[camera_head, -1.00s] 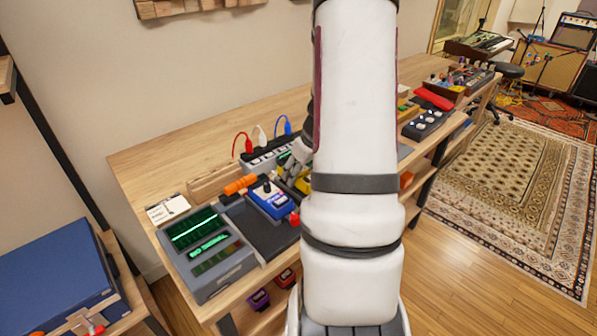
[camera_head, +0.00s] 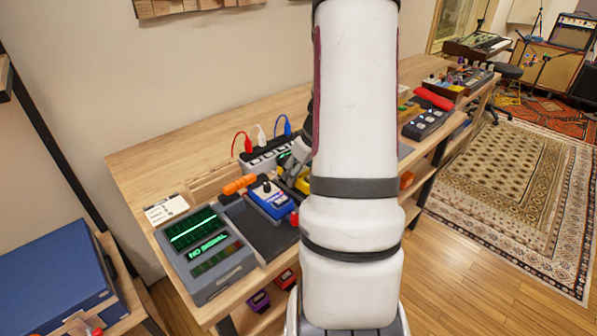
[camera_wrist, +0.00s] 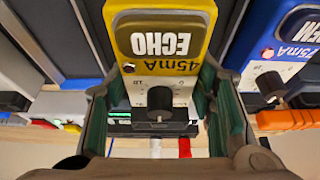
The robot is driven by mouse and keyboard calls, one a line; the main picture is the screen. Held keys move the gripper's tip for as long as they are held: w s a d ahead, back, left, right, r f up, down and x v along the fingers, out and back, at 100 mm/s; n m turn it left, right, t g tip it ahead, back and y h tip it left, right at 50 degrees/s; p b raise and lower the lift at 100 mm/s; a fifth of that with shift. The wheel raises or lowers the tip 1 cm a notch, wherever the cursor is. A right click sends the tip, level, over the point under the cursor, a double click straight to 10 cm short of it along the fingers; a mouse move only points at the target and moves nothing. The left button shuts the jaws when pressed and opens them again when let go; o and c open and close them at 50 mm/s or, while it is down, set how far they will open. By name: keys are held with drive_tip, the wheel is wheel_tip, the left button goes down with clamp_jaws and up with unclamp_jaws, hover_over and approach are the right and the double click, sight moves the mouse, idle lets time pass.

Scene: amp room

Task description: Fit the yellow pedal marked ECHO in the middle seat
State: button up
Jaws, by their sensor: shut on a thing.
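The yellow pedal marked ECHO (camera_wrist: 165,40) lies between the fingers of my gripper (camera_wrist: 160,85) in the wrist view, its lettering upside down and a black knob towards the bottom. My gripper is shut on the pedal, with a green-padded finger on each side. In the head view only a bit of the yellow pedal (camera_head: 302,182) shows beside my arm, which hides most of it. The dark board (camera_head: 262,233) lies under the pedals. The middle seat is covered from view, and I cannot tell whether the pedal touches it.
A blue pedal (camera_head: 270,199) stands on the board just left of the yellow one, close to my gripper. A grey unit with green displays (camera_head: 205,254) is further left. Behind are an orange plug (camera_head: 240,184) and a power strip with red, white and blue cables (camera_head: 262,157).

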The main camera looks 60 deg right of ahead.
drive_tip(key=shift+f+b, duration=0.45)
drive_tip(key=shift+b, duration=0.4)
drive_tip(key=shift+s+a+f+b, duration=0.15)
drive_tip(key=shift+f+b, duration=0.3)
drive_tip(key=shift+b, duration=0.4)
drive_tip(key=shift+s+a+f+b, duration=0.15)
drive_tip(key=shift+f+b, duration=0.3)
drive_tip(key=shift+b, duration=0.4)
idle(1.5)
drive_tip(key=shift+d, duration=0.1)
drive_tip(key=o, duration=1.6)
drive_tip(key=shift+w+d+f, duration=0.1)
drive_tip(key=shift+w+f, duration=0.05)
drive_tip(key=shift+f, duration=0.05)
drive_tip(key=shift+o, duration=0.2)
drive_tip(key=shift+r, duration=0.3)
drive_tip(key=shift+o, duration=1.4)
drive_tip(key=shift+w, duration=0.1)
